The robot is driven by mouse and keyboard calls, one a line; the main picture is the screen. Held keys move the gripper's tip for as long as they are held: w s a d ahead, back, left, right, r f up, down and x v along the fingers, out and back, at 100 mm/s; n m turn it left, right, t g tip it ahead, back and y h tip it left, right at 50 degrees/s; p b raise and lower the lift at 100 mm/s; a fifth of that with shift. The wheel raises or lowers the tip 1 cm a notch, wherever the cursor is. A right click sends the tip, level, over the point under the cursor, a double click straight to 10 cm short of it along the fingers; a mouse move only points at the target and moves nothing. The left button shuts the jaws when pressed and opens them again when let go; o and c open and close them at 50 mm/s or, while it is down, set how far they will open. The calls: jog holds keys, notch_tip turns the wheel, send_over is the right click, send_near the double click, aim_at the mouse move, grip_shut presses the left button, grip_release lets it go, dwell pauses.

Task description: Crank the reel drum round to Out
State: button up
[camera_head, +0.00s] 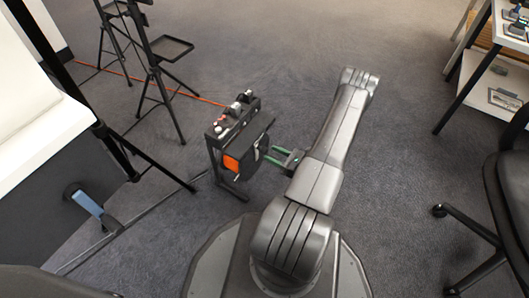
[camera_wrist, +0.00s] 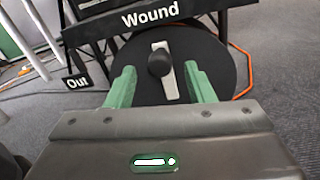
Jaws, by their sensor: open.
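The reel drum (camera_wrist: 219,65) is a dark disc facing my wrist camera. A pale crank bar (camera_wrist: 171,88) runs almost upright on its face, and a round black knob (camera_wrist: 159,63) stands on the bar's upper part, below the "Wound" label (camera_wrist: 150,14). The "Out" label (camera_wrist: 77,82) is at the left. In the head view the drum (camera_head: 259,147) sits on a dark stand beside an orange panel (camera_head: 231,163). My gripper (camera_wrist: 160,86) is open, its green fingers on either side of the crank; I cannot tell if they touch it. It also shows in the head view (camera_head: 268,153).
An orange cable (camera_head: 197,97) runs over the carpet behind the reel stand. Black tripods (camera_head: 157,75) stand at the back left and a white-topped unit (camera_head: 40,140) at the left. An office chair (camera_head: 505,190) and shelving (camera_head: 495,75) stand at the right. The carpet at the back centre is clear.

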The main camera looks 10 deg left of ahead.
aim_at(267, 151)
jog(key=shift+b+x, duration=0.45)
jog(key=shift+x, duration=1.8)
grip_shut()
